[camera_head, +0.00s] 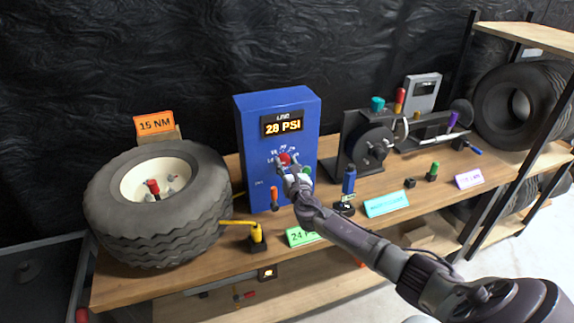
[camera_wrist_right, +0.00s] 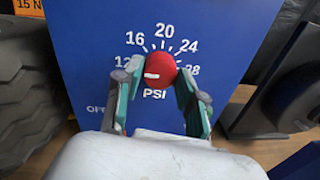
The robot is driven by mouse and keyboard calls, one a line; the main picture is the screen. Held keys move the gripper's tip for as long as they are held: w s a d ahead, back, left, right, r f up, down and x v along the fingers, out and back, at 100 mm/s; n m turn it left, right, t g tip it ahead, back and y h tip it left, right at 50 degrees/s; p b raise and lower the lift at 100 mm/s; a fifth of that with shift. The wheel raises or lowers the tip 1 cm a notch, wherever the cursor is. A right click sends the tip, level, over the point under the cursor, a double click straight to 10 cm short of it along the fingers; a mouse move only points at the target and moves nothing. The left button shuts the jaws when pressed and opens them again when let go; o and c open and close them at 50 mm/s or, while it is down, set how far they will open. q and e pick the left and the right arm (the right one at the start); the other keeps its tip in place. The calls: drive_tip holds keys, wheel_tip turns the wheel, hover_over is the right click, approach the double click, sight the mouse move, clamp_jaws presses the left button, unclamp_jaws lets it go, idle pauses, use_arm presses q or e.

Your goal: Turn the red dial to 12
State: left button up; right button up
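The red dial (camera_wrist_right: 165,68) sits on the front of the blue box (camera_head: 248,130), with a white mark on its left part. White numbers 12 to 28 curve around it, with OFF at lower left; the 12 is partly covered by my finger. In the head view the dial (camera_head: 285,158) shows just above my right gripper (camera_head: 288,165). In the wrist view the fingers of my right gripper (camera_wrist_right: 158,76) lie on both sides of the dial and appear to touch it. The box's display (camera_head: 283,125) seems to read 28 PSI. My left gripper is not in view.
An orange-handled lever (camera_head: 275,196) and a blue-handled tool (camera_head: 348,182) stand near my right arm. A black machine (camera_head: 360,140) is to the right.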

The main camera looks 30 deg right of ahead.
drive_tip(key=o, duration=0.3)
drive_tip(key=v, duration=1.2)
idle(0.3)
